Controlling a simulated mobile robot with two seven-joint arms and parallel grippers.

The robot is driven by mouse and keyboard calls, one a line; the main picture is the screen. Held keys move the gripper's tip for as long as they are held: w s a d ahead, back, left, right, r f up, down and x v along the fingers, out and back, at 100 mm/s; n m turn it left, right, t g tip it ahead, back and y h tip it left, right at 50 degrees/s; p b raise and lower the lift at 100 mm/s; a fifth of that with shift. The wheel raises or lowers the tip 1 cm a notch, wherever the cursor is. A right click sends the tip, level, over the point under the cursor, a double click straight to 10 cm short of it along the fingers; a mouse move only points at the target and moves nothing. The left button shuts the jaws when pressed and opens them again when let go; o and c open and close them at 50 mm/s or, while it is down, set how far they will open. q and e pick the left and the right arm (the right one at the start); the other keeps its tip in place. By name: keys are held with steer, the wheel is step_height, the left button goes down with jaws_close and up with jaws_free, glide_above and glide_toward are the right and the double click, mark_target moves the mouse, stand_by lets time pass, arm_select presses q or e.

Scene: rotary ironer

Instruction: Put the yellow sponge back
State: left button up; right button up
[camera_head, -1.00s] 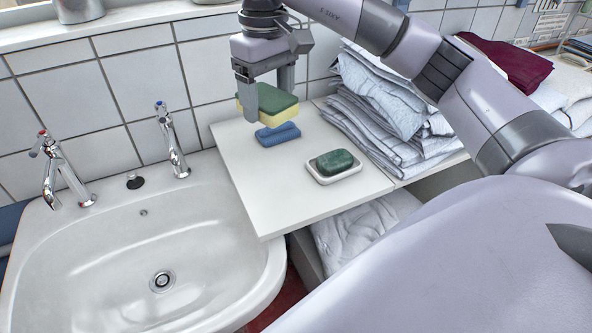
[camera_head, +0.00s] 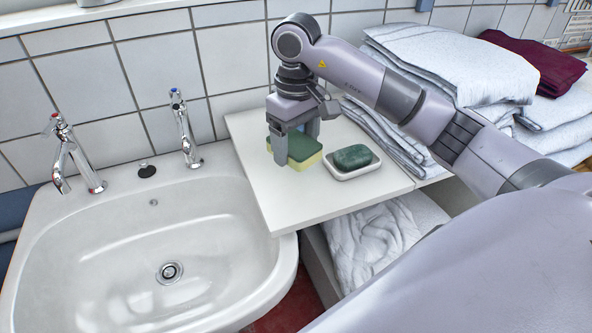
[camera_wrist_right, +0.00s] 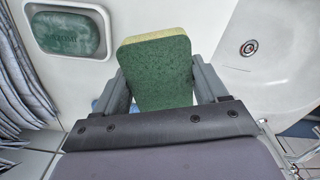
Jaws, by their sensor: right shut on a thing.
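The yellow sponge (camera_head: 304,150) has a green top layer and is in my right gripper (camera_head: 296,147), low over the white shelf (camera_head: 305,200) beside the sink. I cannot tell whether it touches the shelf. In the right wrist view the sponge (camera_wrist_right: 160,75) sits between both fingers (camera_wrist_right: 160,85), green face toward the camera with a yellow edge at the far end. A blue item is mostly hidden; only a sliver of blue (camera_wrist_right: 97,103) shows beside the fingers. My left gripper is not in view.
A green soap (camera_head: 352,157) in a white dish (camera_head: 352,174) lies just right of the sponge. Folded white linen (camera_head: 455,60) is stacked behind my right arm. The sink (camera_head: 150,250) with two taps is at left. The shelf's front part is clear.

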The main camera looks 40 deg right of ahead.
mark_target(296, 180)
step_height(296, 180, down, 6)
steer(key=shift+f, duration=0.15)
stand_by(0.3)
steer(key=shift+f, duration=0.2)
steer(key=o, duration=0.9)
steer(key=shift+o, duration=0.2)
